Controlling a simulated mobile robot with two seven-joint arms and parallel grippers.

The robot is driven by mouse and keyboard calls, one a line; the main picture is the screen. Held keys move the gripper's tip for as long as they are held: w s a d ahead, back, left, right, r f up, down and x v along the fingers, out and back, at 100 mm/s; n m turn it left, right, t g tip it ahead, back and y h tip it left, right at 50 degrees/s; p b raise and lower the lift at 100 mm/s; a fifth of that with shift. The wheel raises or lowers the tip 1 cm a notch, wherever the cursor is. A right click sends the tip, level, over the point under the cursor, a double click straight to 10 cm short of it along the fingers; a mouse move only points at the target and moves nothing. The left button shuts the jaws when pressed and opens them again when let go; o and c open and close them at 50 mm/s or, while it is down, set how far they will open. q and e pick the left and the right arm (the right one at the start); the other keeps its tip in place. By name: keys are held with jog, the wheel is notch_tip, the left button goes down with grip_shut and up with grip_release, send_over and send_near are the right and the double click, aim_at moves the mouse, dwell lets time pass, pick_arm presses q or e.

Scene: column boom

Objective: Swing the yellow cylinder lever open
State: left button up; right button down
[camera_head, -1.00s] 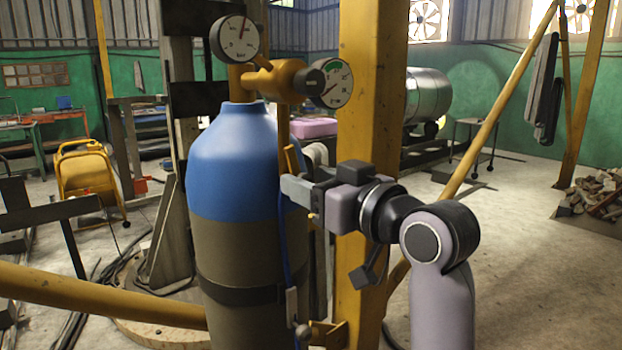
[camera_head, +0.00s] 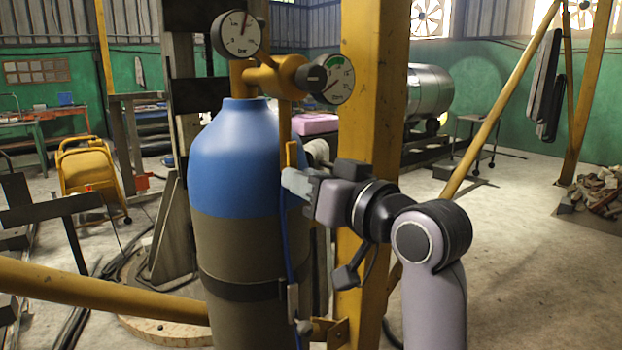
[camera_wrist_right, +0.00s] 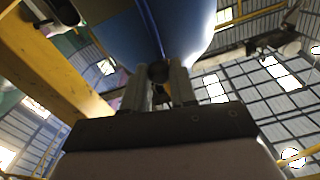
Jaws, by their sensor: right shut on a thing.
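The yellow cylinder lever (camera_head: 291,153) is a short bar standing nearly upright beside the shoulder of the gas cylinder (camera_head: 235,160), which is blue above and grey-brown below. My right gripper (camera_head: 288,181) comes in from the right and is shut on the lever's lower part, which its fingers hide. In the right wrist view the two fingers (camera_wrist_right: 161,78) reach up toward the blue cylinder, with a dark round end between them. What they grip is too dark to make out there. My left gripper is not in view.
A yellow valve (camera_head: 272,77) with two round gauges (camera_head: 236,34) sits on top of the cylinder. A thick yellow post (camera_head: 372,110) stands right behind my right gripper. A blue hose (camera_head: 288,245) runs down the cylinder's front. Open floor lies to the right.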

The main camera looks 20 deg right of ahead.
jog(key=shift+a+m, duration=0.1)
jog(key=shift+m, duration=0.3)
jog(key=c, duration=0.9)
grip_release()
jog(key=shift+s, duration=0.1)
jog(key=b+v, duration=0.1)
jog(key=v, duration=0.6)
